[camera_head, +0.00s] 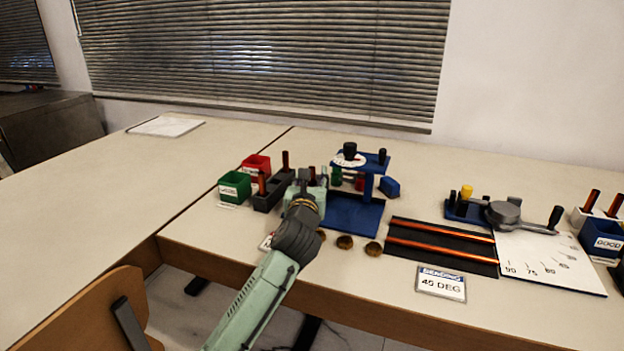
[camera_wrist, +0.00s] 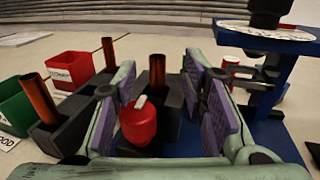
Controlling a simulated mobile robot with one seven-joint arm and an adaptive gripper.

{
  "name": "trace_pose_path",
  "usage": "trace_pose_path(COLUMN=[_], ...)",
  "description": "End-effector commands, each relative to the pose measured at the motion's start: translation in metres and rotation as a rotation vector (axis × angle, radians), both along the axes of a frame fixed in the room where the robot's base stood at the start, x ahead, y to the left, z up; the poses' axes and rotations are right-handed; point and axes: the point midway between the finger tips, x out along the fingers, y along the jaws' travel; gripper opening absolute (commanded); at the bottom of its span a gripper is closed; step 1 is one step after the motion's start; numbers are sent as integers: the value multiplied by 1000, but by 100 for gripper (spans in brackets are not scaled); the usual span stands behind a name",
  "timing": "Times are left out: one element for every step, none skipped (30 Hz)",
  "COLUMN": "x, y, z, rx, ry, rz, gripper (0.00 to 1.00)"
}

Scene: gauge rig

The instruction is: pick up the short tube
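Copper-coloured tubes stand upright in a dark holder (camera_head: 268,199). In the wrist view one tube (camera_wrist: 38,98) is at the left, one (camera_wrist: 108,54) is farther back, and one (camera_wrist: 157,76) stands in line with the gap between my fingers. I cannot tell by length which is the short one. My gripper (camera_head: 311,186) is at the right end of the holder. In the wrist view its purple-padded fingers are apart, with no tube clamped. A red rounded piece (camera_wrist: 138,124) with a pale mark shows in the gap, nearer the camera. The lower ends of the tubes are hidden.
Red (camera_head: 256,165) and green (camera_head: 235,187) bins stand left of the holder. A blue stand (camera_head: 368,188) with a round dial rises close on the right. Brass discs (camera_head: 345,242) lie in front. Long copper rods (camera_head: 440,250) lie on a black mat farther right.

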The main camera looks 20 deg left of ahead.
Motion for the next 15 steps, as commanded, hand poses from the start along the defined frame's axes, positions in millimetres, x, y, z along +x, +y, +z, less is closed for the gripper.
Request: trace_pose_path(x=[6,11,17,22,26,32,35,39,41,43,44,45,45,45,45], y=[2,3,6,7,8,10,10,11,12,13,14,14,14,14,14], z=[2,3,3,3,3,2,2,2,2,1,1,1,1,1,1], rx=[-1,-1,-3,-2,-2,-2,-2,-2,-2,-2,-2,-2,-1,-1,-1], ry=[2,2,2,2,2,2,1,1,1,1,0,0,-1,-1,-1], rz=[0,-1,0,0,-1,-1,-1,-1,-1,0,1,0,0,0,0], gripper=[39,39,39,39,39,39,39,39,39,39,39,39,39,39,39])
